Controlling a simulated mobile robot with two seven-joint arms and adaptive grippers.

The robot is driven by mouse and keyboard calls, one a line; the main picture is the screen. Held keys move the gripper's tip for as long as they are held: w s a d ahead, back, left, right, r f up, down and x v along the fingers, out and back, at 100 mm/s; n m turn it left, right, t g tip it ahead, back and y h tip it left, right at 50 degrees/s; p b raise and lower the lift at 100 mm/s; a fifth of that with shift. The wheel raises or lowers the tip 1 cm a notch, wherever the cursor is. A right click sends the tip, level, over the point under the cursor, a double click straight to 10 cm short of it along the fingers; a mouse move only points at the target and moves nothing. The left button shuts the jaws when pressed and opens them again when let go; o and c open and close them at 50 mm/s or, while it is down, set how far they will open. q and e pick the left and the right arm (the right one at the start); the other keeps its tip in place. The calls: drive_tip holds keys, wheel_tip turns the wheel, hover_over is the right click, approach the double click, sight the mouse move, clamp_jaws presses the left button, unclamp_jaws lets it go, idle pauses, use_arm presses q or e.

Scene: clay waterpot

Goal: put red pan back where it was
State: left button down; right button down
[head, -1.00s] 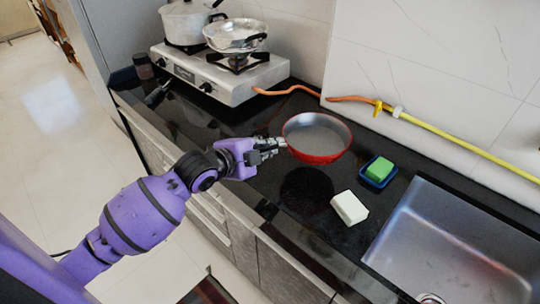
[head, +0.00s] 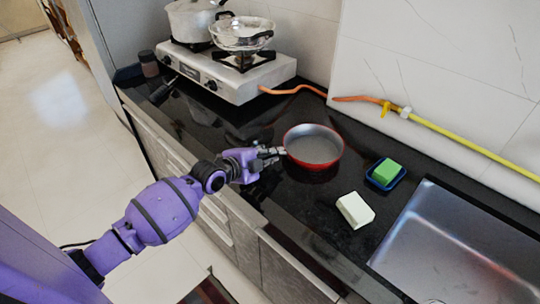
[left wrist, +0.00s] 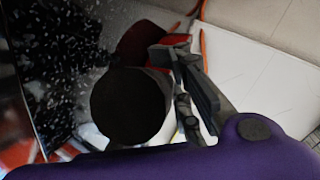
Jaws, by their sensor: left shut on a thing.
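The red pan (head: 314,146), with a grey inside, is at the middle of the black counter in the head view. It looks level and low over the counter; I cannot tell whether it touches it. My left gripper (head: 277,154) is shut on the pan's left side. In the left wrist view my gripper's dark fingers (left wrist: 186,80) show beside a red part of the pan (left wrist: 160,70), and a dark round shape fills the middle. My right gripper is not in view.
A white block (head: 355,210) and a green sponge (head: 387,171) in a blue dish lie right of the pan, before the steel sink (head: 455,250). A stove (head: 228,75) with a pot (head: 193,20) and a lidded pan (head: 241,33) stands at the back left. An orange hose (head: 300,90) runs along the wall.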

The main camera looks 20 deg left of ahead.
use_arm(q)
drive_tip(key=shift+r, duration=0.1)
drive_tip(key=c, duration=1.6)
unclamp_jaws()
drive_tip(key=shift+f, duration=0.2)
drive_tip(key=shift+r, duration=0.3)
drive_tip(key=v, duration=1.2)
drive_tip(key=shift+f, duration=0.1)
